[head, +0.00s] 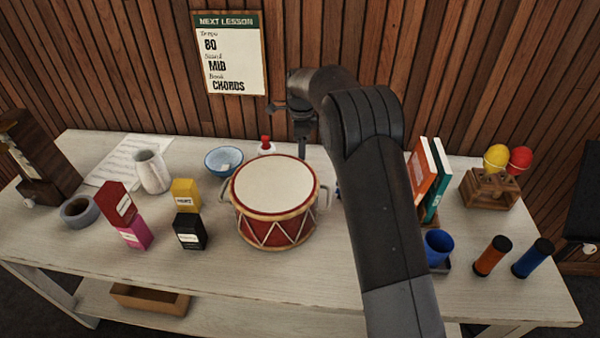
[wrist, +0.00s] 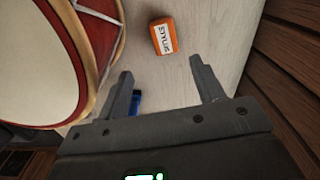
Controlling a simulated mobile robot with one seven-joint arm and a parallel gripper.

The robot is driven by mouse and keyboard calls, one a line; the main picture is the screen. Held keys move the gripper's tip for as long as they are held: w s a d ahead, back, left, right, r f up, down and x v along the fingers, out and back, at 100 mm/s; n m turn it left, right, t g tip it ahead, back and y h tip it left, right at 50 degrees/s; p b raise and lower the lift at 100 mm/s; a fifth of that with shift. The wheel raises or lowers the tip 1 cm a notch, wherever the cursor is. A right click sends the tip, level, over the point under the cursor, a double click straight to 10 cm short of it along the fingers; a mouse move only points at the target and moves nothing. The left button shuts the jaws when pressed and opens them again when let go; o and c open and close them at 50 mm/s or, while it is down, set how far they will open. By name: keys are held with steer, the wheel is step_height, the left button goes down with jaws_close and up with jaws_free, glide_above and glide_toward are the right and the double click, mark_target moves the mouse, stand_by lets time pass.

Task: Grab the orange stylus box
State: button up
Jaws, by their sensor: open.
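The orange stylus box (wrist: 163,36) lies on the pale table in the wrist view, with a white label reading STYLUS. It is near the top, beyond the fingertips and between their lines. In the head view it does not show; my arm and the drum block part of the table. My gripper (wrist: 163,78) is open and nothing is held between its fingers. In the head view my gripper (head: 302,145) is above the back of the table, behind the drum, and only partly visible.
The red drum (head: 275,210) stands close to the gripper; it fills the left of the wrist view. A small blue object (wrist: 136,103) shows beside the left finger. A wood-slat wall (wrist: 290,60) is at the right. A blue bowl (head: 223,160) and red-capped bottle (head: 266,147) stand nearby.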

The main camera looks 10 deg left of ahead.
step_height(320, 180, down, 6)
steer(key=shift+a+r, duration=0.1)
steer(key=f, duration=0.5)
steer(key=shift+w+a+f, duration=0.1)
steer(key=shift+w+a, duration=0.05)
steer(key=shift+w, duration=0.2)
steer(key=shift+c, duration=0.2)
steer(key=c, duration=1)
